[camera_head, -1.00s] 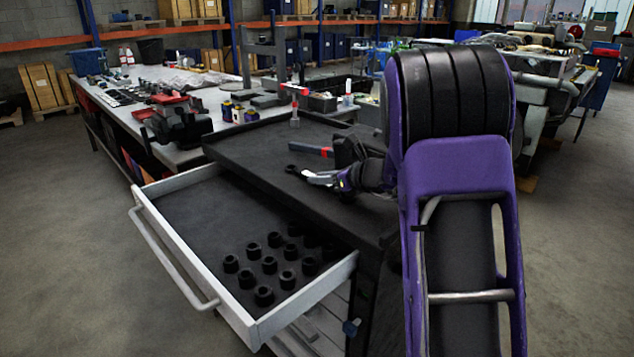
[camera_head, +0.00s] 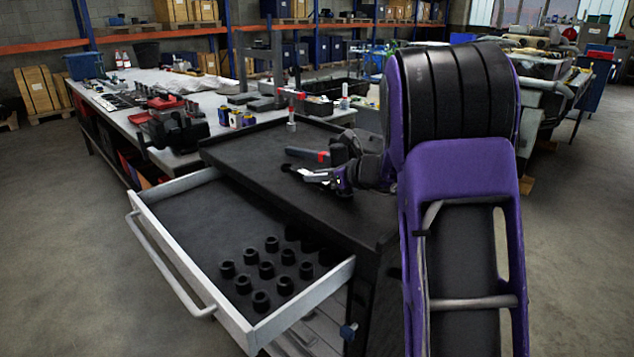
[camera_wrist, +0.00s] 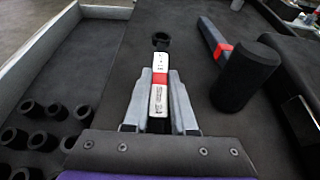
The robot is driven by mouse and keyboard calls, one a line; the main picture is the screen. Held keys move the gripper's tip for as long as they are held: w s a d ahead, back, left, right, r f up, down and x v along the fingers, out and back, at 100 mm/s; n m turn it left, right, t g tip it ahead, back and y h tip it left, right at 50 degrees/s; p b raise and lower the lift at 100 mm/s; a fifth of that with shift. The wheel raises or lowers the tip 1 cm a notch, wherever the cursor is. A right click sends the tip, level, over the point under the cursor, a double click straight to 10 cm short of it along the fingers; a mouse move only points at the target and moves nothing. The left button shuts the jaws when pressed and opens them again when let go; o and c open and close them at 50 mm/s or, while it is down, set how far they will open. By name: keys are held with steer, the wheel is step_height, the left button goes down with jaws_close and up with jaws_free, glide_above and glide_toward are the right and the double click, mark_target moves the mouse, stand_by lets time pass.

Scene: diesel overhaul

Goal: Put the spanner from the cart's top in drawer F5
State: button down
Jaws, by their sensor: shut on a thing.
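The spanner (camera_wrist: 159,75) has a silver shank, a red band and a dark ring end pointing away from my gripper. My gripper (camera_wrist: 158,112) is shut on its shank; the fingers hide the near part. In the head view my gripper (camera_head: 325,178) and the spanner (camera_head: 292,168) are over the cart's black top (camera_head: 258,150). I cannot tell whether the spanner touches the top. The cart's upper drawer (camera_head: 190,205) stands open at the left, below the top. No label shows to tell which drawer it is.
Several black sockets (camera_head: 265,270) stand in the drawer's near-right part; the rest of its floor is bare. A mallet with a red band (camera_wrist: 245,75) lies close right of the spanner. A red-topped tool (camera_head: 292,108) stands at the cart's far edge. A cluttered workbench (camera_head: 190,155) is behind.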

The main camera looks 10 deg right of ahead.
step_height(320, 180, up, 12)
steer(key=p, duration=0.5)
steer(key=shift+f, duration=0.25)
